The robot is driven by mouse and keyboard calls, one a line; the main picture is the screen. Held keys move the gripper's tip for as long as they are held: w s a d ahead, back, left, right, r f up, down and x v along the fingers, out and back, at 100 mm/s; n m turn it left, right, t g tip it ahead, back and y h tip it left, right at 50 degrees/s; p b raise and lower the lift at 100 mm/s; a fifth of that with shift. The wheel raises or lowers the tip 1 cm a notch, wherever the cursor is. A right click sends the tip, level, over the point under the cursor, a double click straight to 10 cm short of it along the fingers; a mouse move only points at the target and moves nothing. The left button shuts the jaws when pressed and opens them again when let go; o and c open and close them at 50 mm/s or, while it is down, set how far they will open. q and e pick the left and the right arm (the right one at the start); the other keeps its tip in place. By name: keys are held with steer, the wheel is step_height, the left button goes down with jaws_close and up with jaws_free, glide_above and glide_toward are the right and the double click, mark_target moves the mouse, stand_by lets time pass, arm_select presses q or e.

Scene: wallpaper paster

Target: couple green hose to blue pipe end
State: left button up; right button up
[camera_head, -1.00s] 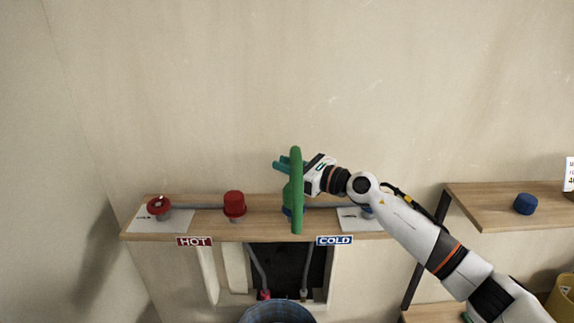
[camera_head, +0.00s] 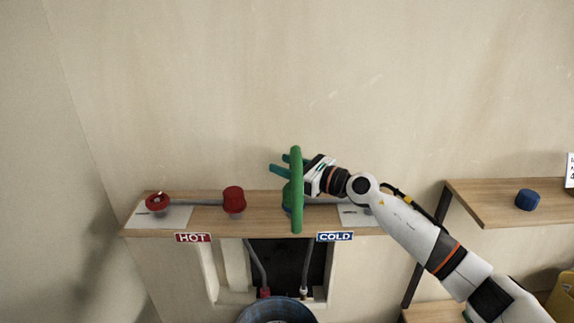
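The green hose (camera_head: 296,190) hangs upright as a thick length in front of the wooden shelf. My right gripper (camera_head: 290,170) reaches in from the right at its upper part. The teal fingers show on the hose's left side and appear to be around it, though the hose hides part of them. A blue piece (camera_head: 287,202), probably the blue pipe end, is mostly hidden behind the lower part of the hose. I cannot tell whether the hose touches it. My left gripper is not in view.
The shelf (camera_head: 265,222) carries a red cap (camera_head: 234,199), a red valve (camera_head: 157,202) and HOT (camera_head: 193,238) and COLD (camera_head: 335,236) labels. A blue cap (camera_head: 527,200) sits on the right shelf (camera_head: 486,200). A bucket (camera_head: 278,314) stands below the open recess (camera_head: 283,263).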

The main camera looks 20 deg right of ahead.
steer(key=shift+s+d+f, duration=0.15)
steer(key=shift+s+d, duration=0.2)
steer(key=b+v, duration=0.4)
steer(key=v, duration=0.7)
